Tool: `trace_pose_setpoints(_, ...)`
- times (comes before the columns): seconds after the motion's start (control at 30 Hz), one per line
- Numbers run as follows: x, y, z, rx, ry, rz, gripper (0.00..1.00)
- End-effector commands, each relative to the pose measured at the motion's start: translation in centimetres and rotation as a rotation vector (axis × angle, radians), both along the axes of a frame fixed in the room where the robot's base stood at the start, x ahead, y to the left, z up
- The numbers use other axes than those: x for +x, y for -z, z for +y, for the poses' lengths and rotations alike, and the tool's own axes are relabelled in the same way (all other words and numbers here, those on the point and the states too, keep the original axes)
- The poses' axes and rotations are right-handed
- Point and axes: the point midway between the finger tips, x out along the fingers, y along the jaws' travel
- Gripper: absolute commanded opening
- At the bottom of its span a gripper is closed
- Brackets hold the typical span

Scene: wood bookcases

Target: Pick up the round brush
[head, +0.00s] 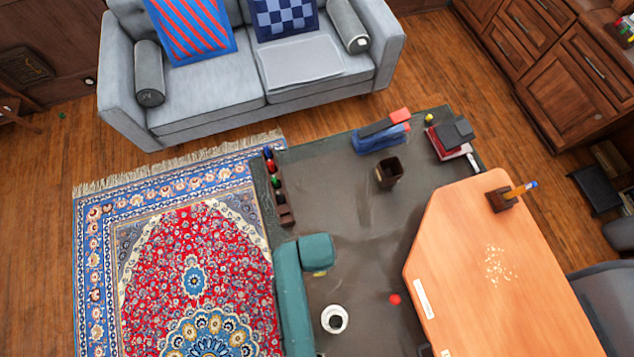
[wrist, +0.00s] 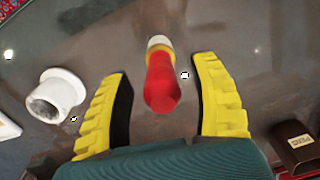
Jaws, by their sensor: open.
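In the wrist view, the round brush (wrist: 162,80) has a red body, a yellow band and a white end pointing away from me. It lies between the two yellow fingers of my gripper (wrist: 163,68), with clear gaps on both sides. My gripper is open and holds nothing. In the head view, my teal gripper (head: 320,273) is over the dark grey table, with a little yellow showing at its edge. A small red thing (head: 394,299) lies to its right there; I cannot tell if it is the brush.
A white round container (wrist: 55,95) is left of my fingers, and a brown labelled box (wrist: 296,145) is at right. The dark table (head: 350,220) also bears a dark square cup (head: 388,172) and a narrow rack (head: 278,190). An orange-brown desk (head: 500,300) stands at right.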

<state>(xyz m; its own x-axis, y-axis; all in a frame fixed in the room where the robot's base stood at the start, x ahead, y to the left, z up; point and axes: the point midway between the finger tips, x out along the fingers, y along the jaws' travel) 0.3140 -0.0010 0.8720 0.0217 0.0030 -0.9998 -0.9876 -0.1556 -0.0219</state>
Motion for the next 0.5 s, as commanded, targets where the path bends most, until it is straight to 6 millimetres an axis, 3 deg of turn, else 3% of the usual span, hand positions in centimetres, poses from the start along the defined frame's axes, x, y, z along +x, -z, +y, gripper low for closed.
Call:
trace_pose_setpoints(0.1, 0.12, 1.54, 0.08, 0.000, -0.001, -0.002, 0.61)
trace_pose_setpoints(0.33, 0.12, 1.67, 0.09, 0.000, -0.001, -0.003, 0.61)
trace_pose_setpoints(0.5, 0.11, 1.66, 0.09, 0.000, -0.001, -0.003, 0.32)
